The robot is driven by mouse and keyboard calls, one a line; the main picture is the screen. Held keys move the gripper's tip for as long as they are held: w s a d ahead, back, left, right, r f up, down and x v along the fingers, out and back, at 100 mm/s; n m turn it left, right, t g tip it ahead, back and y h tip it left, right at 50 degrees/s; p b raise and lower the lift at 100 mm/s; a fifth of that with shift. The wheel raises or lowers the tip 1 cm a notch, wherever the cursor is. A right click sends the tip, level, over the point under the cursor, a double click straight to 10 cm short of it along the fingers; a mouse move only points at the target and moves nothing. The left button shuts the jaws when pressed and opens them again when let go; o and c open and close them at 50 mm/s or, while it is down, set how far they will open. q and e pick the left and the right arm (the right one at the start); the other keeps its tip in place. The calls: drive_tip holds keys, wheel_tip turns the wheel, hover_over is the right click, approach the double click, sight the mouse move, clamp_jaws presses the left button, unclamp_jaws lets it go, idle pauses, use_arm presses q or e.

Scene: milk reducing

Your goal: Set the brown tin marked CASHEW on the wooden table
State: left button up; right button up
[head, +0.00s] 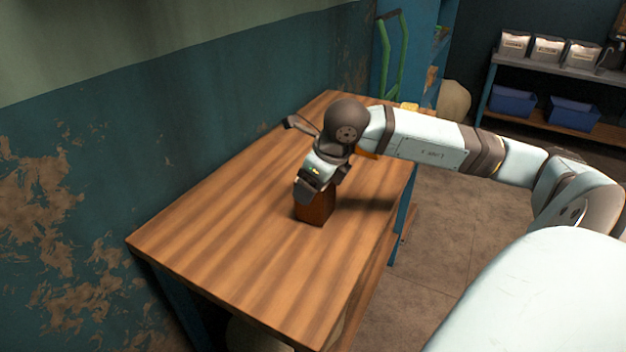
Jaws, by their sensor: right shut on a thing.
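The brown tin (317,207) is upright at the middle of the wooden table (240,240), at or just above its top; I cannot tell if its base touches. No CASHEW marking can be read from here. My right gripper (309,191) is shut on the tin from above and hides its upper part. My right arm reaches in from the right over the table's right edge. My left gripper is not in view.
A worn teal wall (100,180) runs along the table's left side. The table's near half is bare. A green-handled thing (400,55) stands behind the table.

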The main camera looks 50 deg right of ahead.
drive_tip(key=shift+f, duration=0.15)
drive_tip(key=o, duration=1.1)
drive_tip(key=shift+o, duration=0.2)
drive_tip(key=shift+r, duration=0.45)
drive_tip(key=p+v, duration=0.1)
drive_tip(key=v, duration=0.8)
drive_tip(key=shift+s+f, duration=0.15)
drive_tip(key=shift+b+v, duration=0.5)
drive_tip(key=shift+v, duration=0.85)
